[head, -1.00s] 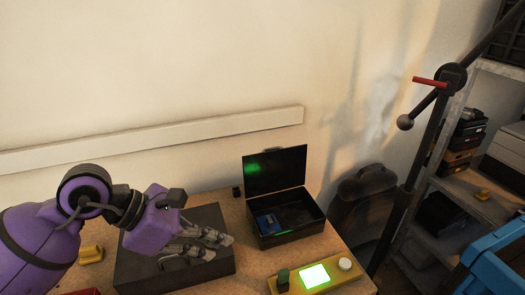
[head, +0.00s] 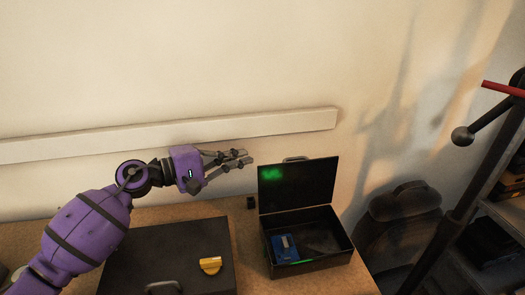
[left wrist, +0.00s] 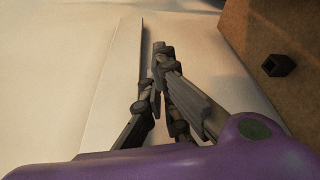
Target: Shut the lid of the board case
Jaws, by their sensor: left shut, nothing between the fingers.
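The board case (head: 312,265) is a black box on the wooden bench, standing open. Its lid (head: 298,186) is up, leaning slightly back toward the wall, with a handle on its top edge and a green reflection on its inner face. A blue board (head: 284,248) lies inside at the left. My left gripper (head: 246,158) is shut and empty, in the air left of the lid and near its top edge, apart from it in the picture. In the left wrist view its fingers (left wrist: 160,85) show over the pale wall strip; the case is not seen there. My right gripper is not in view.
A closed dark box (head: 165,245) with a handle lies left of the case, with a yellow piece (head: 210,265) on it. A small dark block (head: 251,203) sits behind on the bench (head: 250,270). A pale rail (head: 170,136) runs along the wall. A dark stand with a red bar is at right.

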